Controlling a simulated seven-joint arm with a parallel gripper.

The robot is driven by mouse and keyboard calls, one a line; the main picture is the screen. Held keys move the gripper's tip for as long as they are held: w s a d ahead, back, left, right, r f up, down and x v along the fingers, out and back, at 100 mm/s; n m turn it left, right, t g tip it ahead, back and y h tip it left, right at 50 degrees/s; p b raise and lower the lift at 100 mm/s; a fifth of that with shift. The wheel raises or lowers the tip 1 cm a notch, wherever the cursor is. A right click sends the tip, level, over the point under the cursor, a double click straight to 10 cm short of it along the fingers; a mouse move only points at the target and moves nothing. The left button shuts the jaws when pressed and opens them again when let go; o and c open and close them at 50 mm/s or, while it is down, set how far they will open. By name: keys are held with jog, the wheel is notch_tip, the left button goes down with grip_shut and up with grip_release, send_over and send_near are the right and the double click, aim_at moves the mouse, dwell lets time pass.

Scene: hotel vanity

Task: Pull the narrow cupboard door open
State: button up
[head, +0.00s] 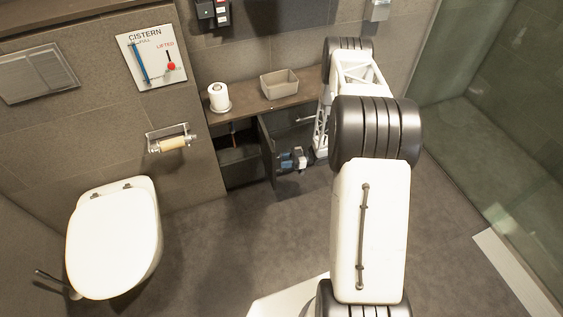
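The narrow cupboard (243,172) is under the wooden shelf, left of my arm. Its dark inside shows at the left. The dark door (267,148) stands ajar, with its free edge swung out from the cupboard front. A metal bar handle (306,119) shows near the top, beside my arm. My gripper (291,160) is low in front of the door panel, with small blue and white parts showing. It is too small to tell whether the fingers touch the door or how far apart they are. My arm hides the right part of the cupboard.
A toilet roll (219,97) and a beige tray (279,84) stand on the shelf (245,108). A white toilet (115,238) is at the left, with a roll holder (172,140) on the wall. A glass shower screen (500,110) is at the right. Floor in front of the cupboard is clear.

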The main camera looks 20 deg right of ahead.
jog(key=d, duration=0.6)
jog(key=shift+s, duration=0.4)
jog(key=shift+r, duration=0.1)
